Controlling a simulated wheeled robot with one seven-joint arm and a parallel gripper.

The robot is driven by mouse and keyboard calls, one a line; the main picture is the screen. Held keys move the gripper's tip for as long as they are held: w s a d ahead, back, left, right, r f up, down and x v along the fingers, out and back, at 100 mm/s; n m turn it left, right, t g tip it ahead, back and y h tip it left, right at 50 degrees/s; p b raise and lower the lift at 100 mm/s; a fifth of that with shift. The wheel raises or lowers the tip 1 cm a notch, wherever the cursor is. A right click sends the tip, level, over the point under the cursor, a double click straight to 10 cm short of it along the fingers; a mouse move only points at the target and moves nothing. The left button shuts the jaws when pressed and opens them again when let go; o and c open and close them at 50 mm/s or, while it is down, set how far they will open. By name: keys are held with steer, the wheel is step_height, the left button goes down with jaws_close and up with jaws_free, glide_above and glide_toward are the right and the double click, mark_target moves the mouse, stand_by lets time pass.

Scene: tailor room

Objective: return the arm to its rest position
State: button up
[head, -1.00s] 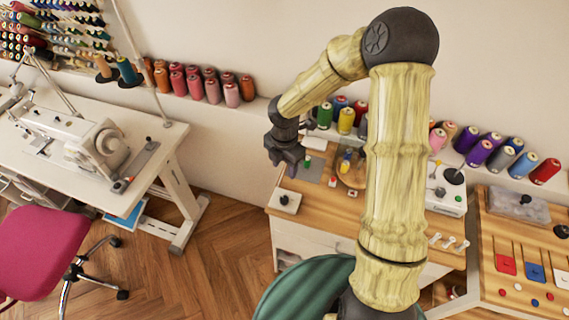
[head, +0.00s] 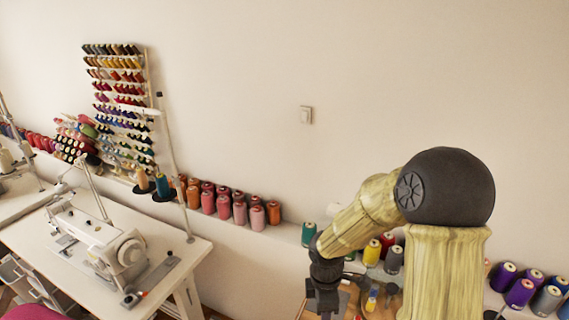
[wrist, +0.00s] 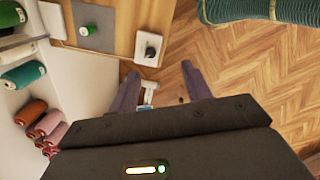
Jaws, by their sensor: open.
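My arm is raised and bent at the dark elbow joint at the right of the head view. Its forearm slopes down to the left, to my gripper (head: 322,302), which hangs at the bottom edge with its tips cut off. In the wrist view my gripper (wrist: 160,82) shows two fingers spread apart, with wood floor seen far below between them. It holds nothing.
A sewing machine (head: 105,250) stands on a white table at left. Thread spools (head: 240,212) line a wall ledge. In the wrist view, a worktop (wrist: 112,25) with a white switch box (wrist: 149,48) lies beside the fingers; a green ribbed thing (wrist: 260,8) is at upper right.

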steer(key=s+d+r+m+t, duration=0.1)
steer(key=s+d+r+m, duration=0.1)
steer(key=m, duration=0.7)
steer(key=s+d+r+m+t, duration=0.1)
steer(key=s+d+r+m, duration=0.2)
steer(key=s+r+m, duration=0.2)
steer(key=s+m, duration=0.2)
steer(key=m, duration=0.2)
steer(key=shift+d+r+y, duration=0.3)
steer(key=shift+s, duration=0.1)
